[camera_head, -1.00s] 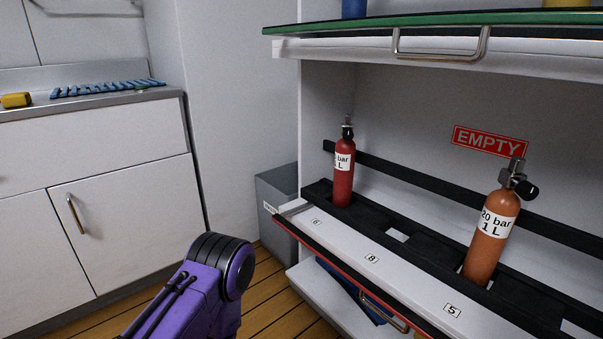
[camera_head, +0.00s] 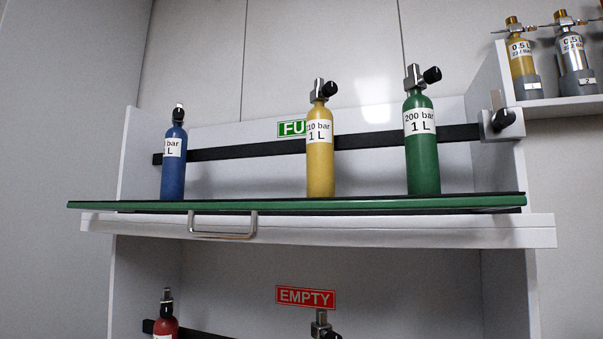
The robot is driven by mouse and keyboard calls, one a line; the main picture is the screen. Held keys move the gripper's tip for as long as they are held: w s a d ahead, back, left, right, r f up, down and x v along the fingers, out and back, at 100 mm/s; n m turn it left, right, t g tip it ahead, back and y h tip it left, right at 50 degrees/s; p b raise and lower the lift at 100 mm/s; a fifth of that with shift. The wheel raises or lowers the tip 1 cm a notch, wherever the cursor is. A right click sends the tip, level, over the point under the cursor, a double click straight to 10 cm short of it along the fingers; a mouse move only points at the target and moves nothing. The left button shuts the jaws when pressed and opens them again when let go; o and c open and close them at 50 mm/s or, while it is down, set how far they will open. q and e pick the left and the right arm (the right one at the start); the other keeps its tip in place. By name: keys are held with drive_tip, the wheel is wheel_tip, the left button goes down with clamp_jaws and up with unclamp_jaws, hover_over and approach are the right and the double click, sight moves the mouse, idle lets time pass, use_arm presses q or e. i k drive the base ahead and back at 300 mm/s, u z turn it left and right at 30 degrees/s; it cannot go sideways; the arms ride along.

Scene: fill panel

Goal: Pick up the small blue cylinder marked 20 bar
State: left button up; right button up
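A blue cylinder (camera_head: 173,170) stands upright at the left of the upper shelf (camera_head: 300,204). It has a black valve on top. Its white label is turned partly away, so only "bar" and "L" read clearly and the pressure number is cut off. Neither of my grippers shows in the view.
A yellow cylinder (camera_head: 320,160) and a green cylinder (camera_head: 421,150) marked 200 bar stand on the same shelf. A metal handle (camera_head: 222,234) juts from its front. Below, near a red EMPTY sign (camera_head: 305,297), a red cylinder (camera_head: 165,326) shows its top. Small cylinders (camera_head: 522,62) stand upper right.

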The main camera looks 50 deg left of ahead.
sight(176, 138)
drive_tip(key=z, duration=1.45)
drive_tip(key=k, duration=2.6)
drive_tip(key=u, duration=2)
drive_tip(key=i, duration=0.5)
drive_tip(key=z, duration=0.1)
